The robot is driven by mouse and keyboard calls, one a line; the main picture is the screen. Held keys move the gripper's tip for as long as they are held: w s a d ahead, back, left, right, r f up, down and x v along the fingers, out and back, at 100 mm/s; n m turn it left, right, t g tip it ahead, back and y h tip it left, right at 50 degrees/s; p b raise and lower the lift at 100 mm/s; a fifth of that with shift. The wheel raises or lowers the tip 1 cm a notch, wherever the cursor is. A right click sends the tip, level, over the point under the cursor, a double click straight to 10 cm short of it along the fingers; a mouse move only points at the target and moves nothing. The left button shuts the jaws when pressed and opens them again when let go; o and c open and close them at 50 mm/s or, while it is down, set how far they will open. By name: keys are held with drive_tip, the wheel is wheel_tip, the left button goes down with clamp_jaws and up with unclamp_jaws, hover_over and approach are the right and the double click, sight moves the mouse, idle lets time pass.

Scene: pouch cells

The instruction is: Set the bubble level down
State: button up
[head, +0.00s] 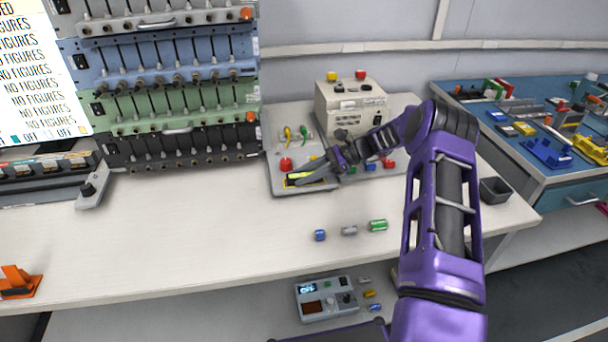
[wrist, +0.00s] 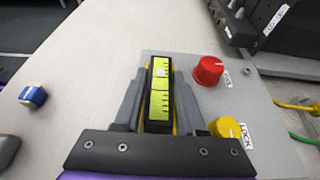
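The bubble level is a narrow bar with yellow-green faces and dark bands. In the wrist view the bubble level (wrist: 160,92) lies lengthwise between the two grey fingers of my gripper (wrist: 160,85), which press close on both its sides. In the head view my gripper (head: 312,176) is low over the front left of a grey panel (head: 290,160), and the yellow-green bubble level (head: 300,176) shows at the fingers. I cannot tell whether its underside touches the panel.
A red knob (wrist: 208,70) and a yellow knob (wrist: 226,128) stand on the panel close right of the fingers. A blue cell (head: 320,235), a grey cell (head: 349,230) and a green cell (head: 377,225) lie in front.

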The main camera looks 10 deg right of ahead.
drive_tip(key=o, duration=0.3)
drive_tip(key=shift+r, duration=0.15)
drive_tip(key=shift+d+r, duration=0.15)
drive_tip(key=shift+d, duration=0.05)
drive_tip(key=v, duration=1.1)
drive_tip(key=shift+d+p, duration=0.3)
drive_tip(key=shift+p, duration=0.15)
